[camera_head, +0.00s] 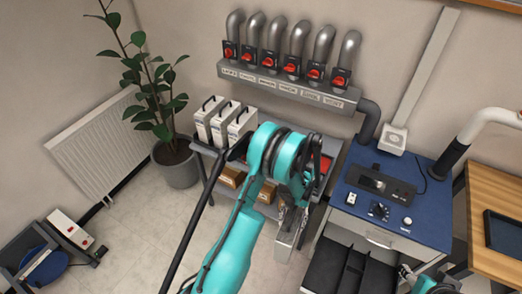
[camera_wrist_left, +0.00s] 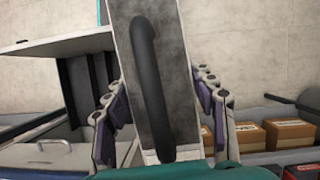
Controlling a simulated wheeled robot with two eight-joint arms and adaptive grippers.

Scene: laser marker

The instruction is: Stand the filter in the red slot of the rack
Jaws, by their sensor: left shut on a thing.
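The filter is a flat, dusty grey panel with a black handle; it fills the middle of the left wrist view (camera_wrist_left: 185,95). In the head view the filter (camera_head: 286,244) hangs below my left gripper (camera_head: 292,212), in front of the grey shelf unit. My left gripper is shut on it, with one finger on each side in the wrist view (camera_wrist_left: 158,115). A small red patch (camera_head: 325,164) shows on the shelf top behind my wrist; I cannot tell whether it is the red slot. The rack is mostly hidden by my arm.
Several white filters (camera_head: 219,122) stand on the left of the grey shelf (camera_head: 205,148), with cardboard boxes (camera_head: 230,178) below. A blue-topped machine (camera_head: 416,226) with an open drawer stands to the right. Pipes with red valves (camera_head: 292,68) line the wall. A plant stands left.

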